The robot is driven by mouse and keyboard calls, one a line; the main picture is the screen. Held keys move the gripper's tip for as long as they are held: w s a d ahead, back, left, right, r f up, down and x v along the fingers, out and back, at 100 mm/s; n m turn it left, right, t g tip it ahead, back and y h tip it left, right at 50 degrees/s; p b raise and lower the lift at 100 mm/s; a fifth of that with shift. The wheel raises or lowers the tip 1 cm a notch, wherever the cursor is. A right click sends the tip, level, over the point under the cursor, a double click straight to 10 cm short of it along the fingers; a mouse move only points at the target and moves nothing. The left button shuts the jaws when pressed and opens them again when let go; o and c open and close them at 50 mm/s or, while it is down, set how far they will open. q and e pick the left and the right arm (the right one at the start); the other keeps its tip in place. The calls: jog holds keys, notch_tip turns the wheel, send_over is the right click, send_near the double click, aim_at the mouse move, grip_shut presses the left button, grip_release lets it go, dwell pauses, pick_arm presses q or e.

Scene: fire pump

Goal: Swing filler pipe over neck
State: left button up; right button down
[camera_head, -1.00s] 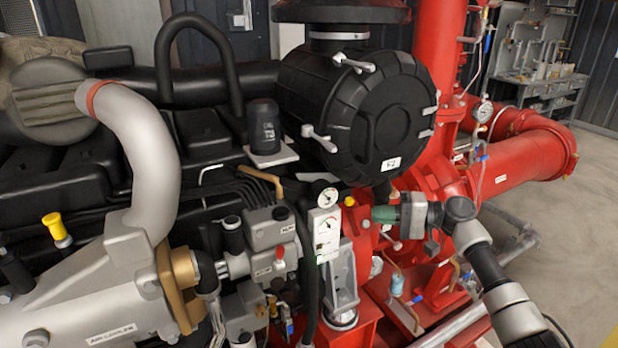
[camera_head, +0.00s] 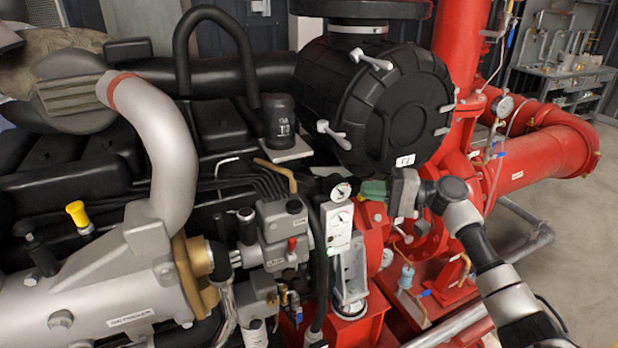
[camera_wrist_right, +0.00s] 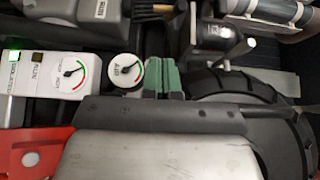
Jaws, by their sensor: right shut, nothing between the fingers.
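My right gripper (camera_head: 374,190) comes in from the lower right, its green fingers shut and empty. It is just right of the small round gauge (camera_head: 341,192), under the black air cleaner housing. In the right wrist view its green fingertips (camera_wrist_right: 164,77) are together beside the gauge (camera_wrist_right: 125,69). A bent brass-coloured pipe (camera_head: 277,172) left of the gripper may be the filler pipe; its brass end also shows in the wrist view (camera_wrist_right: 163,8). The gripper is apart from it. I cannot tell which part is the neck. My left gripper is not in view.
The air cleaner (camera_head: 385,105) overhangs the gripper. A white gauge panel (camera_head: 339,228) stands left of and below it. A black capped cylinder (camera_head: 281,118) stands on a plate above the brass pipe. Red pump pipework (camera_head: 525,165) is at right. Open floor lies at far right.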

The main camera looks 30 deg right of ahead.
aim_at(309, 184)
jog(key=p+x, duration=0.4)
jog(key=x, duration=0.8)
jog(key=shift+w+a+r+p, duration=0.1)
jog(key=shift+w+a+p, duration=0.2)
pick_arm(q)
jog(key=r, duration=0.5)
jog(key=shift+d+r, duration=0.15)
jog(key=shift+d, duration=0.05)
pick_arm(e)
jog(key=shift+w+a, duration=0.2)
jog(key=shift+a, duration=0.1)
jog(key=shift+a, duration=0.1)
